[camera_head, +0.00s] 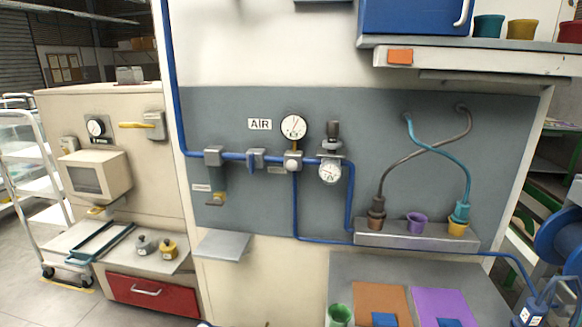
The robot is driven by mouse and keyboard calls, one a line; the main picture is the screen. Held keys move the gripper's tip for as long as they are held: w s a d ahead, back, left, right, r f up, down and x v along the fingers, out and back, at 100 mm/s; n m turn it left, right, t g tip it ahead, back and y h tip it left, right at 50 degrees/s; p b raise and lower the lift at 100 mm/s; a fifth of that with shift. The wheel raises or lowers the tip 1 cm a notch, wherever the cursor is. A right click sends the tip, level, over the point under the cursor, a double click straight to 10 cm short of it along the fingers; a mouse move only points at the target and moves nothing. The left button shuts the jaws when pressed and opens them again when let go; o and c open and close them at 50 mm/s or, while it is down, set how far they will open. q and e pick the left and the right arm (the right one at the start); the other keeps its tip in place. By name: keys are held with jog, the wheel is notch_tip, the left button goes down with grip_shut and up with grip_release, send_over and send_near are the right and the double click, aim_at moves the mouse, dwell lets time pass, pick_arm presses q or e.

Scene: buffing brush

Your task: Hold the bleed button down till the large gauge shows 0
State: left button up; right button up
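The large gauge (293,126) is a round white dial mounted on the blue air pipe, right of the AIR label. Its needle looks to be off to the upper right, but the numbers are too small to read. A pale round knob (292,163) sits on a grey block just under it; it may be the bleed button, but its label cannot be read. A smaller gauge (330,172) hangs to its right, below a dark regulator knob (333,131). Neither of my grippers is in view, and nothing touches the knob or the gauges.
A blue pipe (171,80) and hoses run over the grey panel (230,110). A small grey shelf (222,245) juts out at lower left of the panel. A ledge (400,236) with colored cups stands right. An overhead shelf (480,62) projects at upper right.

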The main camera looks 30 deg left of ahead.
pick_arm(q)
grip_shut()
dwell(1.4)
